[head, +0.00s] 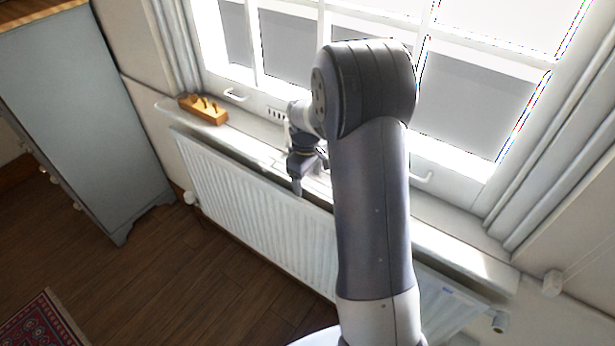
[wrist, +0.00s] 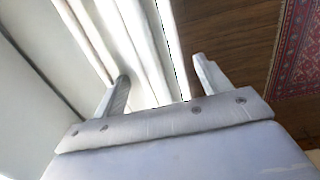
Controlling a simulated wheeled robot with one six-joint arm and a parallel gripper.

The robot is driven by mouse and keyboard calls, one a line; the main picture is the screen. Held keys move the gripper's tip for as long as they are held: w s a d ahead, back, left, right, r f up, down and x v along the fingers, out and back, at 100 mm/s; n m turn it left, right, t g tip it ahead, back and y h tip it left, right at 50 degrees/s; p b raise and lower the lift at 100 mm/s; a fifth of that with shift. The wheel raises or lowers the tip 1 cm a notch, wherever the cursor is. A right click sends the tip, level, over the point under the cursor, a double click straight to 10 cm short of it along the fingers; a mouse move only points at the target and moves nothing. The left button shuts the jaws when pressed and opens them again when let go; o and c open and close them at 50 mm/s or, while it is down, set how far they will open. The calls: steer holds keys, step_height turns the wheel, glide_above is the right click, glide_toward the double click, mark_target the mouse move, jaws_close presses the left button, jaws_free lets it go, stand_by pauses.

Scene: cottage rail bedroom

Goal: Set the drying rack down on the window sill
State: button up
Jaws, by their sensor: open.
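The wooden piece with several upright pegs, which I take for the drying rack (head: 203,109), stands on the left part of the white window sill (head: 460,246) in the head view. It looks upright, and nothing is touching it. My gripper (head: 308,174) is to the right of it, a clear gap away, over the sill's front edge and the radiator. In the wrist view my gripper (wrist: 160,70) has its two fingers wide apart with nothing between them. The rack does not show in the wrist view. My arm hides the middle of the sill.
A white radiator (head: 250,205) hangs below the sill. The window (head: 480,95) with its handles is behind it. A grey-blue cabinet (head: 85,120) stands at the left. A patterned rug (head: 42,325) lies on the wooden floor. The sill's right part is bare.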

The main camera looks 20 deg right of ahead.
step_height(320, 180, up, 11)
steer(key=shift+a+b, duration=0.2)
steer(key=shift+b, duration=0.15)
steer(key=shift+s+f, duration=0.1)
steer(key=shift+f, duration=0.15)
steer(key=f, duration=1)
steer(key=shift+d+f+p, duration=0.15)
steer(key=shift+d+p, duration=0.05)
steer(key=shift+p, duration=0.2)
steer(key=shift+s+a+r, duration=0.25)
steer(key=shift+s+a, duration=0.05)
steer(key=shift+a, duration=0.3)
steer(key=shift+a, duration=0.1)
